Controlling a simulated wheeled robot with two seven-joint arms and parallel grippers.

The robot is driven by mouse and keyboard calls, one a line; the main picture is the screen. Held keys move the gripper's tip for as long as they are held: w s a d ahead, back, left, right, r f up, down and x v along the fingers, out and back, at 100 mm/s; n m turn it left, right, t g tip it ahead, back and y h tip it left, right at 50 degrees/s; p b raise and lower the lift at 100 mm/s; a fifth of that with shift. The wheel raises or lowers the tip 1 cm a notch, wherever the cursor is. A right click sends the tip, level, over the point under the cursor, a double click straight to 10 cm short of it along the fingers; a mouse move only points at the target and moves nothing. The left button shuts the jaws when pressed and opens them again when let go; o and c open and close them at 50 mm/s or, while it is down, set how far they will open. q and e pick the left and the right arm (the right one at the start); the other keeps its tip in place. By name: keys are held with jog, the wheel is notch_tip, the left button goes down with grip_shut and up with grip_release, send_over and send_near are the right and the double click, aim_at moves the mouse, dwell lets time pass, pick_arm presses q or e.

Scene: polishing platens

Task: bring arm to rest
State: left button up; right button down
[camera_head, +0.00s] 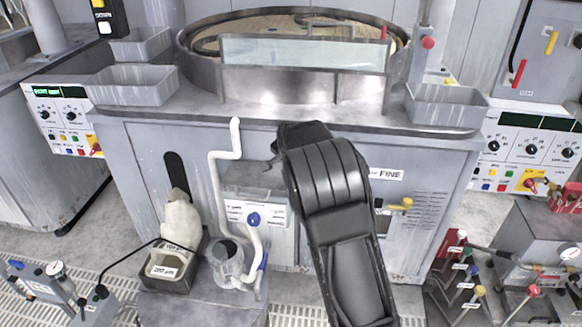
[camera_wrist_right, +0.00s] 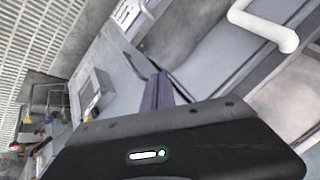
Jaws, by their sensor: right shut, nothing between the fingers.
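My right arm (camera_head: 330,190) reaches up from the bottom of the head view, in front of the grey polishing cabinet (camera_head: 150,150). Its far end stands near the cabinet's upper front edge, right of the white bent pipe (camera_head: 219,190). The arm mostly hides the right gripper there. In the right wrist view the purplish fingers of my right gripper (camera_wrist_right: 158,92) are together and empty, beyond the dark wrist housing. The white pipe (camera_wrist_right: 265,25) shows at the upper right of that view, apart from the fingers. My left gripper is not in view.
A round platen basin (camera_head: 260,85) with a clear shield (camera_head: 300,52) tops the cabinet, flanked by grey trays (camera_head: 135,86). A valve rack (camera_head: 470,275) stands at lower right.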

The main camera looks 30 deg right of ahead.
dwell(0.3)
jog(key=s+a+f+n+g+y, duration=0.1)
jog(key=s+a+f+n, duration=0.35)
jog(key=a+f, duration=0.3)
jog(key=s+a+f+n+y, duration=0.1)
jog(key=s+a+f+n, duration=0.2)
jog(key=s+a+f, duration=0.45)
jog(key=s+a+f+n+g+y, duration=0.1)
jog(key=s+a+f+n, duration=0.3)
jog(key=f, duration=0.6)
jog(key=s+a+f+g+y, duration=0.2)
jog(key=s+a, duration=0.7)
jog(key=s, duration=0.3)
jog(key=s+a+f+n+g+y, duration=0.1)
jog(key=s+a+f+g+y, duration=0.1)
jog(key=s+a, duration=0.7)
jog(key=s, duration=0.3)
jog(key=shift+s+f+y, duration=0.15)
jog(key=shift+f+y, duration=0.15)
